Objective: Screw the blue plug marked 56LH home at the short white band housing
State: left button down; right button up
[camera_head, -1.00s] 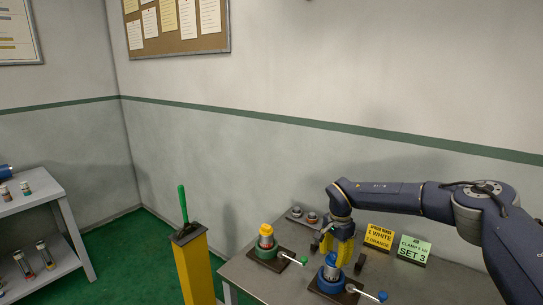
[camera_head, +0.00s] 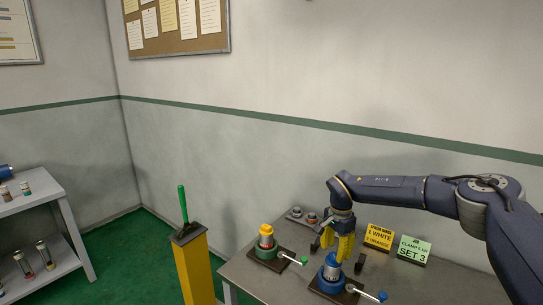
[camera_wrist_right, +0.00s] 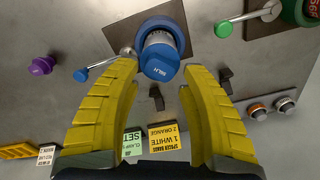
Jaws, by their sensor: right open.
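The blue plug (camera_wrist_right: 160,62), with small lettering ending in LH, sits on top of a pale grey-white housing (camera_wrist_right: 160,38) in the blue vise. In the head view the plug (camera_head: 331,259) stands upright in the blue vise (camera_head: 326,283). How deep its thread sits cannot be told. My right gripper (camera_wrist_right: 160,78) is open, its two yellow fingers spread on either side of the plug's line and apart from it. In the head view this gripper (camera_head: 337,250) hangs just above and behind the plug. My left gripper is not in view.
A green vise (camera_head: 264,253) with a yellow-capped housing stands to the left. A yellow sign (camera_head: 379,237) and a green sign (camera_head: 412,249) stand behind. A blue-ended lever (camera_head: 381,296) sticks out right of the blue vise. A purple knob (camera_wrist_right: 42,66) shows in the wrist view.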

jog(key=m, duration=1.3)
jog(key=shift+m, duration=0.3)
jog(key=m, duration=0.4)
jog(key=shift+m, duration=0.3)
jog(key=m, duration=1.7)
jog(key=shift+f, duration=0.15)
